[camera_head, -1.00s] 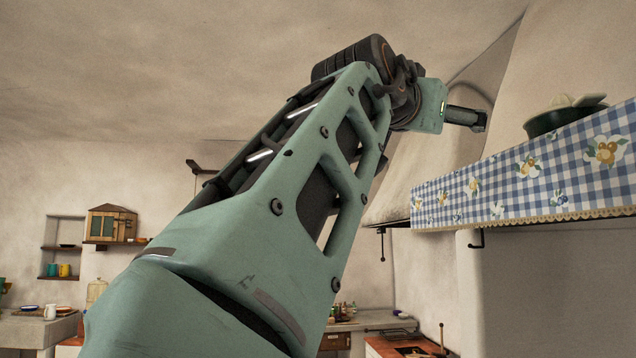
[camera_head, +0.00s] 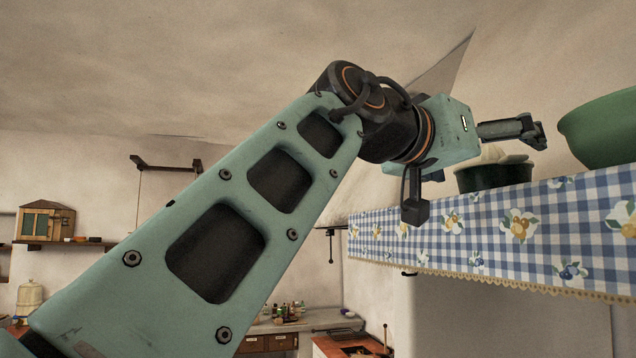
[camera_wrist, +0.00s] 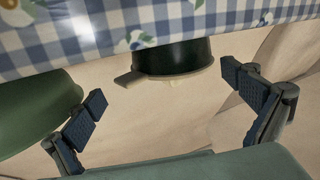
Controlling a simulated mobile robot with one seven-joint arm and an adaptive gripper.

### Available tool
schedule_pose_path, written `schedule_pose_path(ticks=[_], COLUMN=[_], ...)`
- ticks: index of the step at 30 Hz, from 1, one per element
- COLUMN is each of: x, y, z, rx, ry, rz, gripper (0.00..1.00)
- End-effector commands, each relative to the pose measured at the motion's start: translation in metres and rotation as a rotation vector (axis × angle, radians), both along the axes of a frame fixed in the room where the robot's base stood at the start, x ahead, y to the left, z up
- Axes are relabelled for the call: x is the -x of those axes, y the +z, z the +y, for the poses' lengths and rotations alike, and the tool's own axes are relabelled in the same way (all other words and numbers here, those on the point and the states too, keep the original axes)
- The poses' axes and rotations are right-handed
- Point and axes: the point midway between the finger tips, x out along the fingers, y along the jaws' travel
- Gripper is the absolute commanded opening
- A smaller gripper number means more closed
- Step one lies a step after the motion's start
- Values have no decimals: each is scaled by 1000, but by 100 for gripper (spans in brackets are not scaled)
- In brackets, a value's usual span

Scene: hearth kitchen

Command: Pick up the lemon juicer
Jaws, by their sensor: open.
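The lemon juicer (camera_head: 495,176) has a dark green body and a pale, pointed top with a flat projection at its rim. It stands on the cloth-trimmed ledge. In the wrist view, which is upside down, the juicer (camera_wrist: 172,57) shows at the upper middle, beyond and between the fingertips. My gripper (camera_head: 535,131) is above and slightly right of the juicer in the head view. In the wrist view my gripper (camera_wrist: 170,102) has its fingers spread wide, with nothing between them.
The ledge has a blue-and-white checked cloth (camera_head: 490,228) over its front. A larger green bowl (camera_head: 605,130) stands right of the juicer, and in the wrist view the bowl (camera_wrist: 35,112) is close to the left finger. A hood wall rises behind.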

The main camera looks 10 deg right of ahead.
Motion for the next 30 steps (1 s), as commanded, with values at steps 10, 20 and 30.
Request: schedule_pose_path(ticks=[10, 20, 30], x=[-21, -22, -21], y=[0, -1, -1], z=[-37, -37, -37], rx=[-2, -1, -1], ry=[-1, 0, 0], rz=[0, 0, 0], gripper=[100, 88, 50])
